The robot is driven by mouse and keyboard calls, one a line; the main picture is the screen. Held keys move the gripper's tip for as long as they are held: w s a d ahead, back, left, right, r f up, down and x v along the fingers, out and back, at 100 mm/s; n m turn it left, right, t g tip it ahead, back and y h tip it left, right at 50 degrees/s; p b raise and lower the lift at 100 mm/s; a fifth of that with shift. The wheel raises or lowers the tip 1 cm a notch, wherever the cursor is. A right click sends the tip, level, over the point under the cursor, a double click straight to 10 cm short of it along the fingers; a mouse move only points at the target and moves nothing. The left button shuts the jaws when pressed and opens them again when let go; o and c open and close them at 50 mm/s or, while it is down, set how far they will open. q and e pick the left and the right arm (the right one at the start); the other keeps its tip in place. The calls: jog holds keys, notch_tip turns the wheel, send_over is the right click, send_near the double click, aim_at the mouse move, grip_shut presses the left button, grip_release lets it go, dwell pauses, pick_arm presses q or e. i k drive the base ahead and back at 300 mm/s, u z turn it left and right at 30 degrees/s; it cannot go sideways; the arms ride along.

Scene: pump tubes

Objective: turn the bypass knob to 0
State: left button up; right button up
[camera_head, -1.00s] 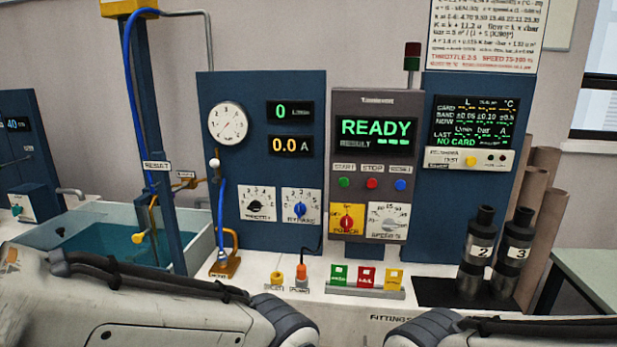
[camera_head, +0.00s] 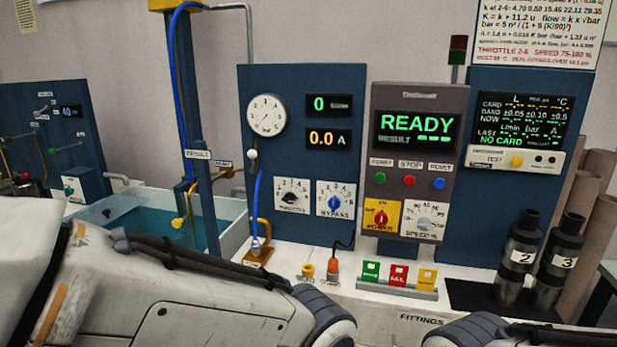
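The bypass knob (camera_head: 335,203) is a blue knob on a white dial plate labelled BYPASS, low on the blue panel (camera_head: 305,165). Its pointer setting is too small to read surely. The black throttle knob (camera_head: 292,198) is on the plate to its left. My two arms cross the bottom of the view, in front of the bench. Neither gripper is in the picture, and no gripper is seen touching the knob.
The grey control box (camera_head: 414,160) with a READY screen stands right of the panel. Pumps 2 (camera_head: 518,257) and 3 (camera_head: 558,262) stand upright on a black mat. Green, red and yellow trays (camera_head: 398,275) and an orange plug (camera_head: 333,268) sit on the bench. A water tank (camera_head: 150,215) is at left.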

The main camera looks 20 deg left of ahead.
aim_at(334, 203)
jog(key=u, duration=0.5)
jog(key=k, duration=0.65)
jog(key=u, duration=0.85)
jog(key=i, duration=1.1)
jog(key=z, duration=0.8)
